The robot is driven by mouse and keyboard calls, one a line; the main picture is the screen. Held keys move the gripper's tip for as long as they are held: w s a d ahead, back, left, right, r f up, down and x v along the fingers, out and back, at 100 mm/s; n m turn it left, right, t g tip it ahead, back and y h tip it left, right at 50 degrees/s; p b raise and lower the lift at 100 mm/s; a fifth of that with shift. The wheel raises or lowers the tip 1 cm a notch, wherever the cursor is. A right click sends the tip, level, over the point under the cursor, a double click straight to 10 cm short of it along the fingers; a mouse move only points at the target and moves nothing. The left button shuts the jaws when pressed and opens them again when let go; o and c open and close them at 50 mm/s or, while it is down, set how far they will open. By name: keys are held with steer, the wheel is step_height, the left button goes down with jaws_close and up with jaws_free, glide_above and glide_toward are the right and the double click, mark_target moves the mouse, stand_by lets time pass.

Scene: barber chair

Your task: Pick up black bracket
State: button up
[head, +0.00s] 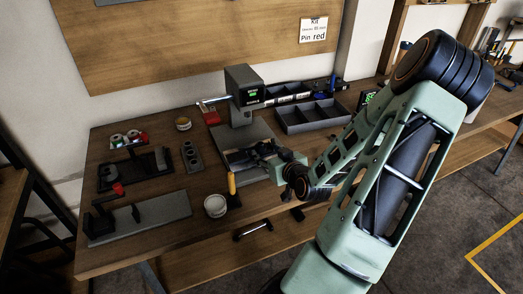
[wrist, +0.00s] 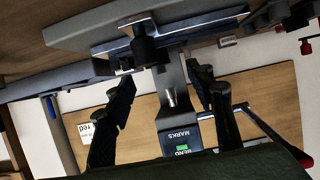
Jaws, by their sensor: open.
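I cannot tell for certain which dark part is the black bracket. A black angular piece (head: 103,217) stands on a grey slab at the table's front left. Other dark parts (head: 160,158) sit in a black tray behind it. My gripper (head: 240,158) is over the grey base of a press-like machine (head: 243,92), away from these pieces. In the wrist view, which looks upside down, its two black fingers (wrist: 168,105) are spread apart with nothing held between them. A black post-like part (wrist: 144,48) on a grey slab shows above the fingers there.
A grey divided tray (head: 312,115) stands behind my arm. A yellow-handled tool (head: 232,184), a white round cup (head: 215,206) and a grey block with holes (head: 191,157) lie near my gripper. A black tray (head: 108,182) is at left. The machine's column rises close behind my gripper.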

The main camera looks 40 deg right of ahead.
mark_target(262, 147)
steer(key=shift+x, duration=3)
steer(key=shift+s+d, duration=0.1)
steer(key=shift+d, duration=0.1)
jaws_close()
steer(key=shift+r, duration=0.1)
